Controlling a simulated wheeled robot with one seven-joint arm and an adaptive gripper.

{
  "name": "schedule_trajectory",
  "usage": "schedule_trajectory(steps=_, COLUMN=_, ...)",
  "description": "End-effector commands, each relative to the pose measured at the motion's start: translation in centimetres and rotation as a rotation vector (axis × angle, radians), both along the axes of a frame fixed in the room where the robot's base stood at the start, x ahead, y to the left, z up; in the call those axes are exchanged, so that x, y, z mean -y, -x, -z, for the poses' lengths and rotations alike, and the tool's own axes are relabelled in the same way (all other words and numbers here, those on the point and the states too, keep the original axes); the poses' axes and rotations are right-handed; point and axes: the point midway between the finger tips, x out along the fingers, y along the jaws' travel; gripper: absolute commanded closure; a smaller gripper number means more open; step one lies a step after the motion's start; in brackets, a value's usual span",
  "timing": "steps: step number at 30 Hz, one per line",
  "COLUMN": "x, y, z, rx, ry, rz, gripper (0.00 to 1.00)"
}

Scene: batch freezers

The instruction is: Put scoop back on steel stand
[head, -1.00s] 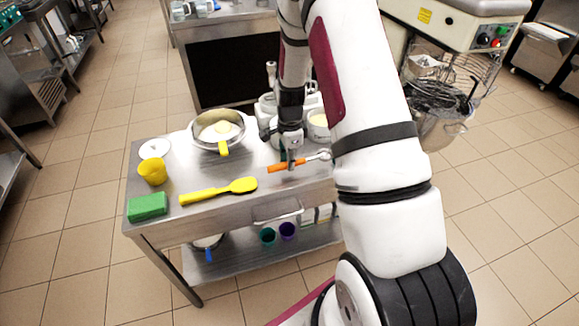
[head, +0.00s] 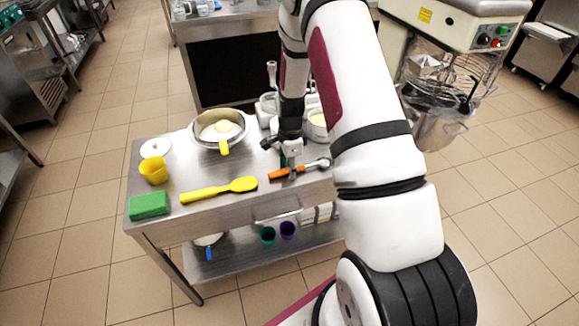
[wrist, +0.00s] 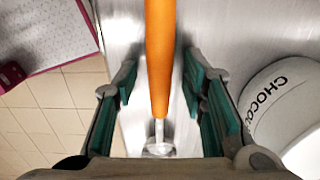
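The scoop, with an orange handle (head: 288,173) and a steel head (head: 322,163), lies near the front right of the steel cart top. In the wrist view, its orange handle (wrist: 160,60) runs between my fingers, with gaps on both sides. My gripper (wrist: 160,95) is open around the handle, with green pads apart. In the head view my gripper (head: 284,157) is just above and behind the scoop, partly hidden by my arm. I cannot clearly make out the steel stand; a grey upright piece (head: 271,75) rises behind my gripper among white tubs.
A steel bowl (head: 204,142), yellow cup (head: 153,171), yellow spatula (head: 205,193) and green sponge (head: 149,206) occupy the cart's left part. A white tub marked CHOCO (wrist: 290,105) stands close right of my fingers. The cart's edge is close on the left in the wrist view.

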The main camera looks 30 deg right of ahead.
Motion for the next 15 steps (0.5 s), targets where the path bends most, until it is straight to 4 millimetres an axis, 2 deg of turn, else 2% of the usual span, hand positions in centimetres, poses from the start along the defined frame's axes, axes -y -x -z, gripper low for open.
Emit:
schedule_trajectory(steps=5, x=0.0, y=-0.1, z=-1.3, rx=0.003, ry=0.002, rz=0.0, gripper=0.62)
schedule_trajectory(steps=15, x=0.0, y=0.0, z=-8.0, rx=0.005, ry=0.001, rz=-0.001, gripper=0.62)
